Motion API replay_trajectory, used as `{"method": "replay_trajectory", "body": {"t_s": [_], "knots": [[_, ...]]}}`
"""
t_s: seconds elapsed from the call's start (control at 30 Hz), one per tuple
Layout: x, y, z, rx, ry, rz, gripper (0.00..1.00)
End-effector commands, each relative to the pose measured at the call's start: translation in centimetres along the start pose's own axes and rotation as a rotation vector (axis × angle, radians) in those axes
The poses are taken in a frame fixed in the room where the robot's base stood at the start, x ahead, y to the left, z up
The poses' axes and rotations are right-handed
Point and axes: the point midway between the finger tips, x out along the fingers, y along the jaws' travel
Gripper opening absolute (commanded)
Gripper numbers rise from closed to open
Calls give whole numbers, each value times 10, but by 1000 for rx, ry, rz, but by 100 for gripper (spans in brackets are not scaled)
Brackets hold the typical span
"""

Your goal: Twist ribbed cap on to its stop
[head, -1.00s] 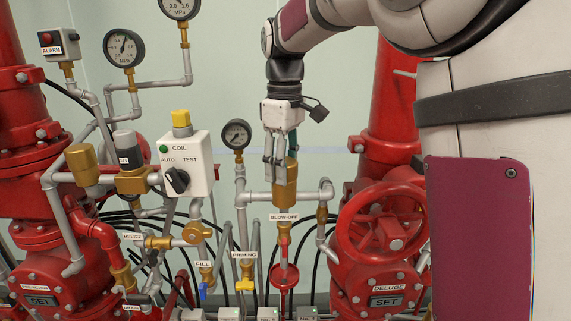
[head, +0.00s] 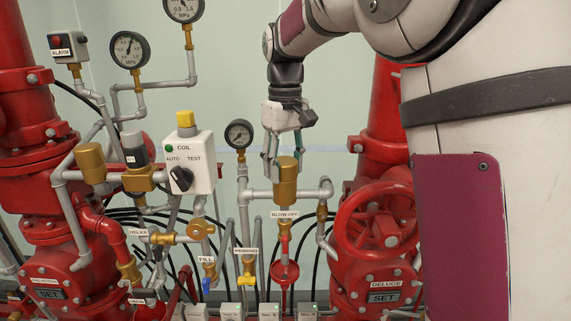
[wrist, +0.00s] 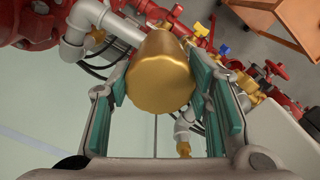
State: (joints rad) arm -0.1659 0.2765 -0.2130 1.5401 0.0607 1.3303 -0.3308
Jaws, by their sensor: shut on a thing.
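The brass cap (head: 286,182) tops the upright pipe fitting above the BLOW-OFF label (head: 285,215). My gripper (head: 284,158) points down over it, with a finger on either side of its upper part. In the wrist view the cap (wrist: 160,72) sits between the two green-padded fingers, its wavy edge facing me. My gripper (wrist: 163,85) is shut on it. The cap stands upright. Its stop cannot be made out.
A red DELUGE handwheel (head: 384,222) is close on the right. A small gauge (head: 239,134) and the COIL box (head: 188,162) stand to the left. Grey pipes (head: 258,196) run beside the cap. A wooden cart (wrist: 280,28) shows in the wrist view.

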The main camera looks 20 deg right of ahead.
Motion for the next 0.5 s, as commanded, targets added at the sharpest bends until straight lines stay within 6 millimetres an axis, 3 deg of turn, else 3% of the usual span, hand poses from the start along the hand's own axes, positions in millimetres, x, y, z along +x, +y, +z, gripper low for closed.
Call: {"method": "replay_trajectory", "body": {"t_s": [0.17, 0.5], "knots": [[-2, 0, 0, 13, 4, 1, 1], [-1, 0, 0, 273, 4, 1, 1]]}}
